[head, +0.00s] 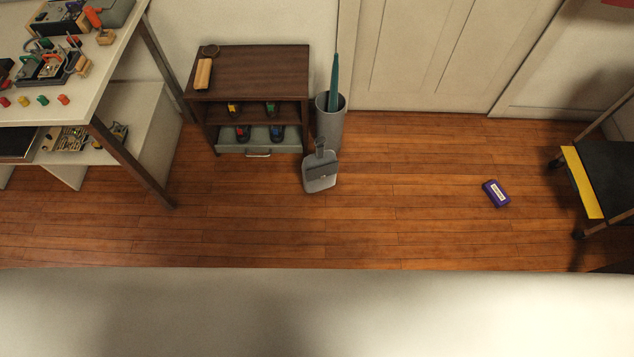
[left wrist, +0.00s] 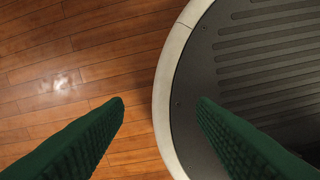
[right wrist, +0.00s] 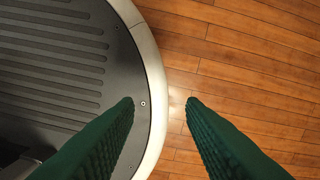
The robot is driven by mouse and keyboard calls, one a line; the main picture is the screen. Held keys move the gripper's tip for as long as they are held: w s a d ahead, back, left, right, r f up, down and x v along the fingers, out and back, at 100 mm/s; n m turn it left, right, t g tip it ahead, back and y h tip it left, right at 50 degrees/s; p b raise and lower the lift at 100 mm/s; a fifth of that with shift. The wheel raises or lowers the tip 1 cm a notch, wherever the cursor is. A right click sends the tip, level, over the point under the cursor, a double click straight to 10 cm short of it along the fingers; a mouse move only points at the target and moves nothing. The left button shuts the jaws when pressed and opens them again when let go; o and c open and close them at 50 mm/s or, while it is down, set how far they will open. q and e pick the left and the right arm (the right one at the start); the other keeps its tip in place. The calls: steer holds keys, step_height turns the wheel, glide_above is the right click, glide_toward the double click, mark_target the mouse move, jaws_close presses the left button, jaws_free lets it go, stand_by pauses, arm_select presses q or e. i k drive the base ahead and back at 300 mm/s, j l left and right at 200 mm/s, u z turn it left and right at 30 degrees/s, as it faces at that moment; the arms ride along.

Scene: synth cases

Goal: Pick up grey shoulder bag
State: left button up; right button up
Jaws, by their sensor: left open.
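The grey shoulder bag (head: 320,175) stands on the wooden floor in the head view, just in front of a tall grey bin. A darker strap part rises from its top. My left gripper (left wrist: 160,102) shows only in the left wrist view. Its two green fingers are apart with nothing between them, above the floor and the rim of my round base. My right gripper (right wrist: 160,103) shows only in the right wrist view, also with its green fingers apart and empty. Neither gripper shows in the head view, and the bag is in neither wrist view.
The grey bin (head: 330,126) holds a teal umbrella-like item (head: 334,82). A brown shelf unit (head: 256,70) stands left of it. A workbench (head: 105,60) is far left. A purple box (head: 496,193) lies right, near a dark cart (head: 606,168). Floor around the bag's front is clear.

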mark_target(320, 169)
steer(key=i+j, duration=0.3)
steer(key=j, duration=0.15)
steer(key=i+j+z, duration=0.1)
steer(key=i+j, duration=0.45)
steer(key=j, duration=0.35)
steer(key=i+j, duration=0.3)
steer(key=j, duration=0.15)
steer(key=l+z, duration=0.05)
